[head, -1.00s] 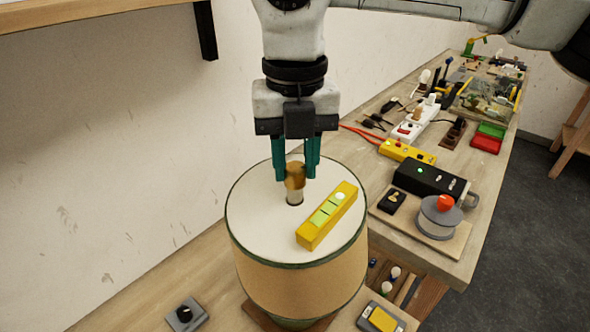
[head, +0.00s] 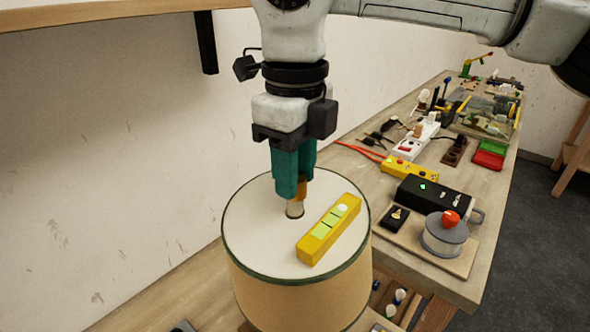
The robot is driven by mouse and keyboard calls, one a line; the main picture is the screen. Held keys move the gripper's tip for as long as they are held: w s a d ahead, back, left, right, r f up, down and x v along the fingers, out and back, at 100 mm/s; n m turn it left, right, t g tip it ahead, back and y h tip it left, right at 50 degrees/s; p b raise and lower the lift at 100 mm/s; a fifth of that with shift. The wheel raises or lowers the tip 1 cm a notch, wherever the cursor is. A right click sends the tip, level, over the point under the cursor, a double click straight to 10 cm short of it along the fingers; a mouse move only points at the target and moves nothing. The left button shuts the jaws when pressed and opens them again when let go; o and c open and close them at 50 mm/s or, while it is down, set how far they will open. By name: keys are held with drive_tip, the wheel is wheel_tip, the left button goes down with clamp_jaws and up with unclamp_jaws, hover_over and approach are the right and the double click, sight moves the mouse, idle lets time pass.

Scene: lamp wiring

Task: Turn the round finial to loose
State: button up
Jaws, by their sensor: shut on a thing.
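The round finial (head: 301,189) is brass-coloured and sits above a pale stem at the top centre of the lampshade (head: 253,227). The lampshade is tan with a white top and a dark green rim. My gripper (head: 295,190) points straight down with its teal fingers shut on the finial. The near finger covers most of the finial, so only a strip of it shows at the right. The fingers stand above the shade top.
A yellow spirit level (head: 328,230) lies on the shade top, right of the finial. Right of the shade, the bench holds a black box (head: 432,194), a grey spool with an orange knob (head: 444,232) and a yellow power strip (head: 410,168). A shelf (head: 110,14) is at upper left.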

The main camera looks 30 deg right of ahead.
drive_tip(key=shift+n, duration=0.6)
drive_tip(key=o, duration=1.1)
drive_tip(key=shift+c, duration=0.2)
wheel_tip(320, 180, up, 11)
drive_tip(key=shift+b, duration=0.3)
drive_tip(key=shift+f, duration=0.1)
